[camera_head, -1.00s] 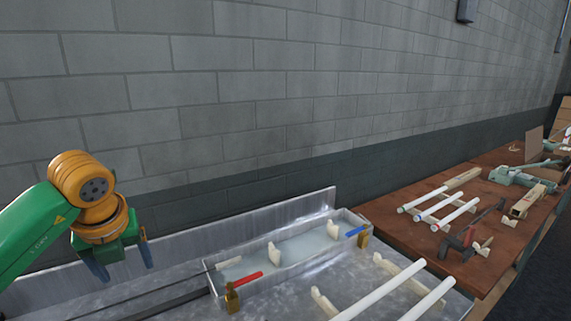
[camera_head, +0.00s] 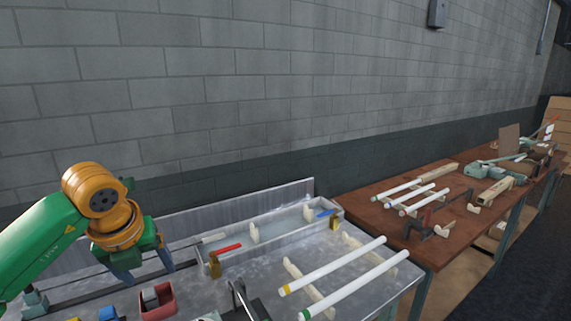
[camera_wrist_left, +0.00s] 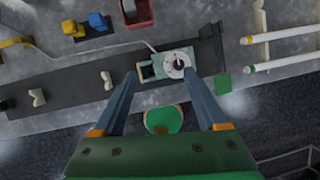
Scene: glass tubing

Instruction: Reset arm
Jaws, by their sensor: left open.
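My left arm comes in from the left in the head view. Its left gripper (camera_head: 145,268) is open and empty, with two blue-grey fingers hanging above the left part of the metal worktable (camera_head: 270,272). In the left wrist view the same gripper (camera_wrist_left: 161,78) shows its fingers spread wide, with nothing between the tips. Below them lies a small device with a round white dial (camera_wrist_left: 178,64); height above it cannot be told. My right gripper is not seen.
A shallow clear trough (camera_head: 285,231) sits at the worktable's back. White tubes (camera_head: 335,265) rest on supports at the right. A red bin (camera_head: 158,302) stands near the gripper. A brown table (camera_head: 375,210) with more tubes stands beyond, against the brick wall.

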